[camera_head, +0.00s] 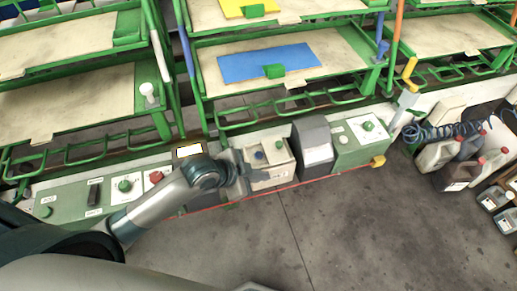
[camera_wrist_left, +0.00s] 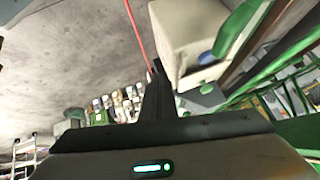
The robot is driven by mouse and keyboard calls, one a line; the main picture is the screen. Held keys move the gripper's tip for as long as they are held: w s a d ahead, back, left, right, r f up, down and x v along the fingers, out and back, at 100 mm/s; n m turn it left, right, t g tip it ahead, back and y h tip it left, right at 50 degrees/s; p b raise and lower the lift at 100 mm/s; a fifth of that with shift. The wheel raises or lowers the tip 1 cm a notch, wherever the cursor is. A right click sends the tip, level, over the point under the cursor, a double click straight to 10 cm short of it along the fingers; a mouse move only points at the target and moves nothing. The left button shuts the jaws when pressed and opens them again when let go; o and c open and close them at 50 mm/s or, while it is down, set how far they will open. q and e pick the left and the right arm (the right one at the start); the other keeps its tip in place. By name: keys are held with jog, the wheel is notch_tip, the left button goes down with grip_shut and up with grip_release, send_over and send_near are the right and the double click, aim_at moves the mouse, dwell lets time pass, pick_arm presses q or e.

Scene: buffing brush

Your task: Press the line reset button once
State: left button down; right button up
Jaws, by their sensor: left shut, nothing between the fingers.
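A cream control box (camera_head: 268,178) stands on the front rail in the head view, with a blue button (camera_head: 259,155) and a green button (camera_head: 279,144) on its top. I cannot read which button is the line reset button. My left gripper (camera_head: 243,168) is shut and empty at the left side of the cream box, close to the blue button. In the left wrist view, the left gripper's fingertips (camera_wrist_left: 157,68) are beside the cream box (camera_wrist_left: 185,30), with the blue button (camera_wrist_left: 206,57) to their right. Contact cannot be told. My right gripper is not in view.
A left green panel (camera_head: 70,203) carries a green knob (camera_head: 125,185) and a red button (camera_head: 156,177). A grey box (camera_head: 313,140) and a right green panel (camera_head: 358,148) stand right of the cream box. Green racks (camera_head: 195,95) rise behind; jugs (camera_head: 440,152) stand at right.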

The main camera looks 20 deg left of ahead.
pick_arm(q)
jog(key=w+a+r+m+h, duration=0.1)
jog(key=w+a+r+m, duration=0.3)
jog(key=r, duration=0.7)
jog(key=w+m, duration=0.2)
jog(key=w, duration=0.2)
jog(key=shift+a+m, duration=0.3)
jog(key=shift+m, duration=0.1)
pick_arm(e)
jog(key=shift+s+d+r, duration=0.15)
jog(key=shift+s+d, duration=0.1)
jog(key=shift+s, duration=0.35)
